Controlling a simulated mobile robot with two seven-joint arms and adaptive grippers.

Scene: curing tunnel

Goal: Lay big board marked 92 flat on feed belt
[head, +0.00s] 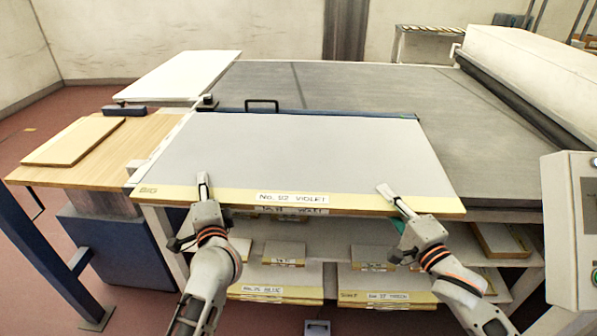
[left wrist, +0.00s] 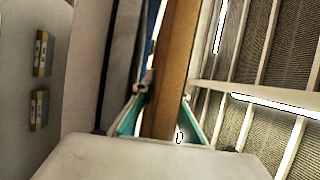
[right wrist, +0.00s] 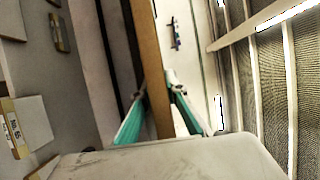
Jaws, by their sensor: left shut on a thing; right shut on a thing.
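The big board (head: 300,150) has a grey face and a yellowish front edge with a label that reads No. 92 VIOLET. It lies about level over the front of the grey feed belt (head: 350,88); I cannot tell whether it touches the belt. My left gripper (head: 203,187) is shut on its front edge, left of the label. My right gripper (head: 385,192) is shut on the same edge, towards the right corner. The left wrist view shows the board's edge (left wrist: 170,75) between green-padded fingers, and so does the right wrist view (right wrist: 152,70).
Shelves below hold several labelled boards (head: 280,278). A wooden side table (head: 150,135) with a smaller board (head: 72,141) stands at the left. A white panel (head: 185,73) lies behind it. A control box (head: 568,225) stands at the right, below the white tunnel housing (head: 540,75).

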